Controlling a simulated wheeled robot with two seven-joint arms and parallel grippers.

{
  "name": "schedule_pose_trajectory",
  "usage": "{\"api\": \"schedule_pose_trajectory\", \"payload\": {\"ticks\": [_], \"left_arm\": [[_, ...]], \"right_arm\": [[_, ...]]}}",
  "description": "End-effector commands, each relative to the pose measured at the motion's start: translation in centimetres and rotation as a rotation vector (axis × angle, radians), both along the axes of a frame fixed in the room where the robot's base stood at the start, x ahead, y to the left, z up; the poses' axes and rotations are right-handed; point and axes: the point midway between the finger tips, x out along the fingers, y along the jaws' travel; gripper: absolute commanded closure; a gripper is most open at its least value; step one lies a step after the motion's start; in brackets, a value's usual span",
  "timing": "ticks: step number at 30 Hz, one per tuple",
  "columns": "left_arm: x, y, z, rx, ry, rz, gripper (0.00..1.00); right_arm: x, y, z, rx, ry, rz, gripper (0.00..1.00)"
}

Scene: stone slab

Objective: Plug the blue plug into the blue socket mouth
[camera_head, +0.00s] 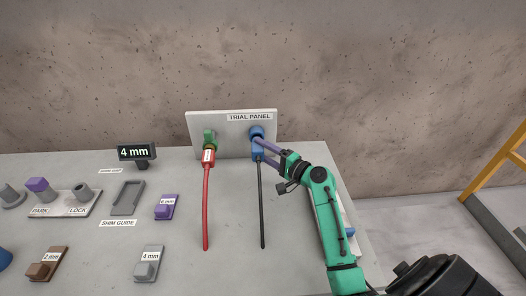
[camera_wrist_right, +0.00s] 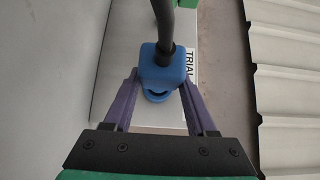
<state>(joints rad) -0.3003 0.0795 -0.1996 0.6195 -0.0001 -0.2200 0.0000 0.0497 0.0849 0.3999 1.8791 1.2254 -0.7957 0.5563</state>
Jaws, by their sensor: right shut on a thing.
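The blue plug (camera_head: 258,151) is at the upright trial panel (camera_head: 230,121), with its black cable (camera_head: 262,205) running down over the slab. The blue socket mouth (camera_head: 256,132) is on the panel's right side, just above the plug. My right gripper (camera_head: 258,147) is shut on the plug with its purple fingers. In the right wrist view the plug (camera_wrist_right: 164,67) sits between the fingertips, and a blue rounded part, seemingly the socket (camera_wrist_right: 157,96), shows close beside it. Whether the plug is seated in the mouth I cannot tell. My left gripper is not in view.
A red plug (camera_head: 208,156) with a red cable is at the green socket (camera_head: 209,136), left of the blue one. Shim blocks, a shim guide (camera_head: 126,198), a park/lock fixture (camera_head: 65,204) and a 4 mm display (camera_head: 136,152) occupy the slab's left.

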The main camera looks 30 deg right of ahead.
Motion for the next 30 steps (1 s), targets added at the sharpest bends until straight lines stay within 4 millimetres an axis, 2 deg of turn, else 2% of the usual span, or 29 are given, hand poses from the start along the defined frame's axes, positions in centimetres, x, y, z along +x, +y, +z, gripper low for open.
{"api": "schedule_pose_trajectory", "payload": {"ticks": [30], "left_arm": [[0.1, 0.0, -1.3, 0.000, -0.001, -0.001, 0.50]], "right_arm": [[2.3, -1.1, -0.1, 0.000, -0.001, 0.000, 1.00]]}}
